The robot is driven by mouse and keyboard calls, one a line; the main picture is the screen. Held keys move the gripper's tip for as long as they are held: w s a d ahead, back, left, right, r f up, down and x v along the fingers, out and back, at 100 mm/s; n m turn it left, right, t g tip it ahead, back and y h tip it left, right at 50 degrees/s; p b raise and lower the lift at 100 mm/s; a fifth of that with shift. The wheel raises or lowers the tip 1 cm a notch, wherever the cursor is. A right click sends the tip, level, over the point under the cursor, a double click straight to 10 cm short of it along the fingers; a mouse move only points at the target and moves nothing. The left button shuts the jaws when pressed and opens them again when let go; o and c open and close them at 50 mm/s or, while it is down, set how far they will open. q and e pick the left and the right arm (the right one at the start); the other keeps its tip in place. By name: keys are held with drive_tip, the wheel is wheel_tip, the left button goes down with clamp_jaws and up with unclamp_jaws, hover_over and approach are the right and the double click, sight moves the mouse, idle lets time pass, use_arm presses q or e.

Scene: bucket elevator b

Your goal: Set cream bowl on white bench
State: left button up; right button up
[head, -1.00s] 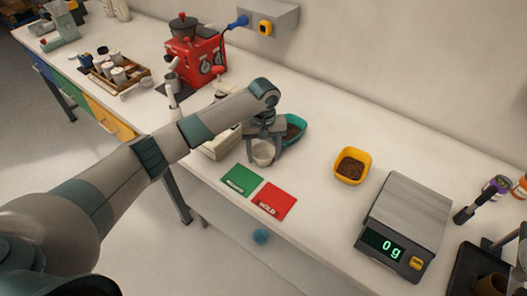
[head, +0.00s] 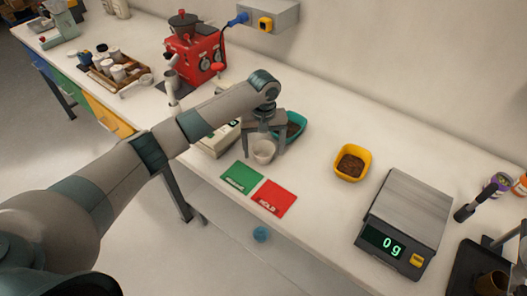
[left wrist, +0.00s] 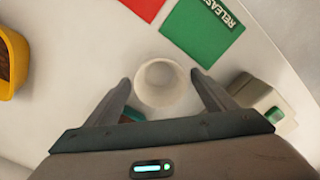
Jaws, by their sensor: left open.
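The cream bowl (head: 263,151) stands upright on the white bench (head: 318,215), just behind the green card. My left gripper (head: 264,146) points down over the bowl in the head view. In the left wrist view the bowl (left wrist: 161,84) lies between the tips of the two spread fingers (left wrist: 163,92), with a gap visible on each side. The left gripper is open, and the bowl appears to rest on the bench. My right gripper is not in view.
A green card (head: 242,177) and a red card (head: 273,198) lie in front of the bowl. A teal bin (head: 292,127) stands close behind the gripper. A yellow bin (head: 351,163) and a large scale (head: 403,222) stand to the right. A small scale (head: 218,140) stands left of the bowl.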

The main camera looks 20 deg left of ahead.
use_arm(q)
wheel_tip(320, 180, up, 11)
drive_tip(key=b, duration=0.3)
